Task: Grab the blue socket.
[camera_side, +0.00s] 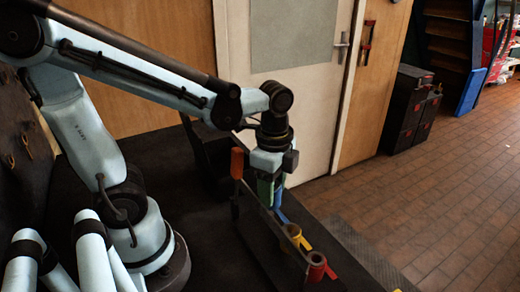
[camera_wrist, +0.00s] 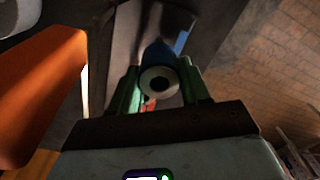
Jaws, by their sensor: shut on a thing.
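The blue socket (camera_wrist: 158,54) sits between the two green fingers of my gripper (camera_wrist: 158,84) in the wrist view. Its round pale end with a dark hole faces the camera. The fingers are shut on it, one on each side. In the side view my gripper (camera_side: 268,188) points down at the dark rack, and a bit of the blue socket (camera_side: 279,196) shows beside the green fingers. The rest of it is hidden there.
An orange upright piece (camera_side: 237,163) stands just left of my gripper; it looms large in the wrist view (camera_wrist: 40,85). A yellow socket (camera_side: 291,233) and a red socket (camera_side: 316,266) stand along the rack nearer the camera. A door (camera_side: 310,110) stands behind.

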